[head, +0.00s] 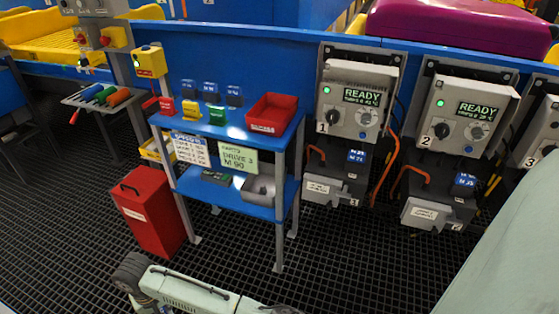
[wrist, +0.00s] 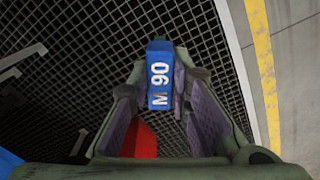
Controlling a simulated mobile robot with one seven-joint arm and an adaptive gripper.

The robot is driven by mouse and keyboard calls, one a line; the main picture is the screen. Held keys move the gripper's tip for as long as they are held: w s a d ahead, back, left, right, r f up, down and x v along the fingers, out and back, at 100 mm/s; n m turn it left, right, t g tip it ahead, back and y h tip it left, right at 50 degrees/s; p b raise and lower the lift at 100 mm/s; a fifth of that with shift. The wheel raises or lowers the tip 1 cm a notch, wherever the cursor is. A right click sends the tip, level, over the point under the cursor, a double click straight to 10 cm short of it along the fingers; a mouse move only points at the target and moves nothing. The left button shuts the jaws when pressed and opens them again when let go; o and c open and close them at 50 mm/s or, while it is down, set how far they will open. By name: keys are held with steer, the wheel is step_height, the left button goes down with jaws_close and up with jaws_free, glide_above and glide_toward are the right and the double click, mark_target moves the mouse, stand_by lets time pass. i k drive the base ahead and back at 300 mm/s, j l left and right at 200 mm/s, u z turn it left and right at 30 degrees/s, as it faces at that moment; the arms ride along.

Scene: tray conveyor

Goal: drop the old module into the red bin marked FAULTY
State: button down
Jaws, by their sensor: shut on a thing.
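A blue module (wrist: 158,72) marked M 90 is held between the fingertips of my gripper (wrist: 161,88) in the wrist view, above dark floor grating. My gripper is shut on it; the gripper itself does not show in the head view. A tall red bin (head: 148,212) stands on the floor at the left in the head view. It has a dark handle on top and a white label too small to read. In the wrist view a red surface (wrist: 142,138) shows between the fingers, below the module; I cannot tell what it belongs to.
A blue two-level stand (head: 240,131) right of the bin carries small coloured blocks and an open red tray (head: 272,115). Its card (head: 237,158) reads DRIVE 3, M 90. Numbered drive units (head: 357,95) line the wall. Open grating (head: 60,215) lies left of the bin.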

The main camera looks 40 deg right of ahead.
mark_target(277, 119)
steer(key=i+j+z, duration=0.1)
steer(key=z, duration=1)
steer(key=k+j, duration=0.05)
